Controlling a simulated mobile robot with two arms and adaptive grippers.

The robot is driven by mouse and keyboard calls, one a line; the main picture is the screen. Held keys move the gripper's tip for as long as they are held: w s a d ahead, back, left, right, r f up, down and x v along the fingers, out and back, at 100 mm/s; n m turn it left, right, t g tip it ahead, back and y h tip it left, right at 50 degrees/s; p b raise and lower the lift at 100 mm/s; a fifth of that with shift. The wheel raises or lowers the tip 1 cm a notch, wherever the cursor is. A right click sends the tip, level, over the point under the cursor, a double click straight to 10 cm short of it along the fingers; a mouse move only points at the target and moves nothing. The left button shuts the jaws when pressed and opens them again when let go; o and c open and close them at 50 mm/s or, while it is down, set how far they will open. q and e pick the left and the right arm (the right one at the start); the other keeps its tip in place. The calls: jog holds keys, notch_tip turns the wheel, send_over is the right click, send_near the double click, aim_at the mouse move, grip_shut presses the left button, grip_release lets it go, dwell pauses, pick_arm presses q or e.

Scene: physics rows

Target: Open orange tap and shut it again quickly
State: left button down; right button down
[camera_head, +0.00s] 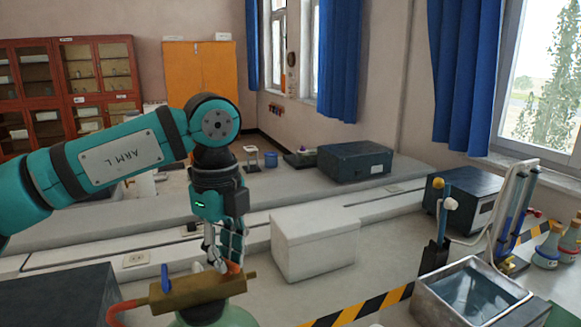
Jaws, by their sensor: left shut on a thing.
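My left gripper (222,259) comes down from above in the head view and is shut on the orange tap (233,268). Its fingers hide most of the tap's handle. The tap sits on the right part of a horizontal brass pipe (190,292). A blue tap (166,278) stands upright on the left part of the same pipe. A red-orange hose (116,311) leaves the pipe's left end. The pipe rests on top of a green rounded vessel (217,317), cut off by the bottom edge. My right gripper is not in view.
A white box (312,245) stands on the bench right of the gripper. A metal basin (471,297) with water is at the lower right, beside yellow-black tape (362,309). A dark box (58,297) lies at the lower left. Bottles (549,247) stand at the far right.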

pick_arm(q)
jog(key=m, duration=0.5)
jog(key=shift+p, duration=0.3)
jog(key=c, duration=1.9)
grip_release()
jog(key=shift+m, duration=0.9)
jog(key=o, duration=0.3)
jog(key=shift+o, duration=0.2)
jog(key=shift+r, duration=0.1)
notch_tip(320, 180, up, 9)
jog(key=p, duration=0.6)
